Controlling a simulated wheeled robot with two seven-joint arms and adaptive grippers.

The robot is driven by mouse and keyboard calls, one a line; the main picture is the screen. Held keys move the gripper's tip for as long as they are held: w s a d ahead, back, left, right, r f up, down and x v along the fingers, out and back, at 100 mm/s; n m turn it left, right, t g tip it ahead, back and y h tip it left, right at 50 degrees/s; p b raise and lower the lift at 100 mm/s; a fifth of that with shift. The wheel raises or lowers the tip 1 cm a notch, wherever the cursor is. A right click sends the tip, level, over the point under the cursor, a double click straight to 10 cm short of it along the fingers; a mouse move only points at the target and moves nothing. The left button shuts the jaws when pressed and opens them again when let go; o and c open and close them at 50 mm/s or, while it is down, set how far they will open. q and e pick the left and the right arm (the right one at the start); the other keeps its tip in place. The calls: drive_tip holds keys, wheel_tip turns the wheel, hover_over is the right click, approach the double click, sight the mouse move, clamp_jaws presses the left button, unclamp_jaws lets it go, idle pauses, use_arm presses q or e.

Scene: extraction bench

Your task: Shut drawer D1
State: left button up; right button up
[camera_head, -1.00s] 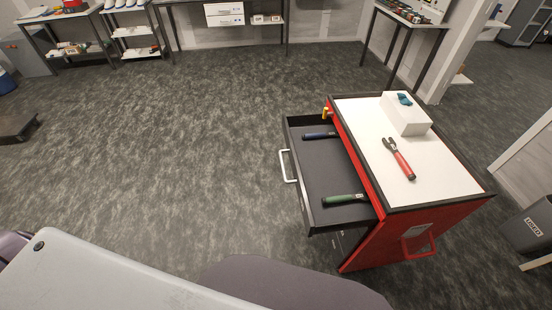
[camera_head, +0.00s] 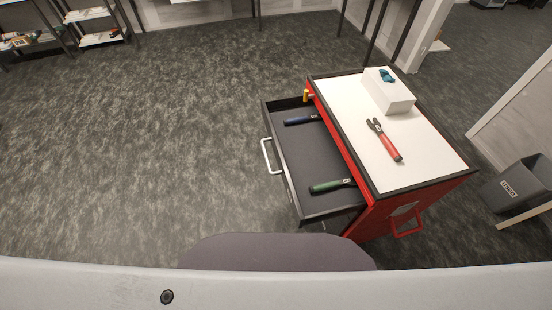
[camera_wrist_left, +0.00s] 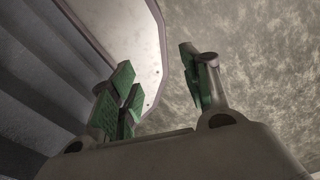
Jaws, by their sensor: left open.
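A red tool cabinet (camera_head: 372,215) with a white top stands right of centre in the head view. Its dark drawer (camera_head: 313,157), apparently D1, is pulled out to the left, with a pale bar handle (camera_head: 266,156) on its front. A blue-handled tool (camera_head: 301,120) and a green-handled tool (camera_head: 332,186) lie inside it. My left gripper (camera_wrist_left: 160,85) shows only in the wrist view, with its green-padded fingers apart and nothing between them. It is not in the head view, so its distance from the drawer cannot be told. My right gripper is not in view.
Red-handled pliers (camera_head: 384,140) and a white box (camera_head: 388,92) with a teal item lie on the cabinet top. A grey bin (camera_head: 515,185) stands to the right. Floor left of the drawer is clear. Shelves (camera_head: 95,25) stand far left.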

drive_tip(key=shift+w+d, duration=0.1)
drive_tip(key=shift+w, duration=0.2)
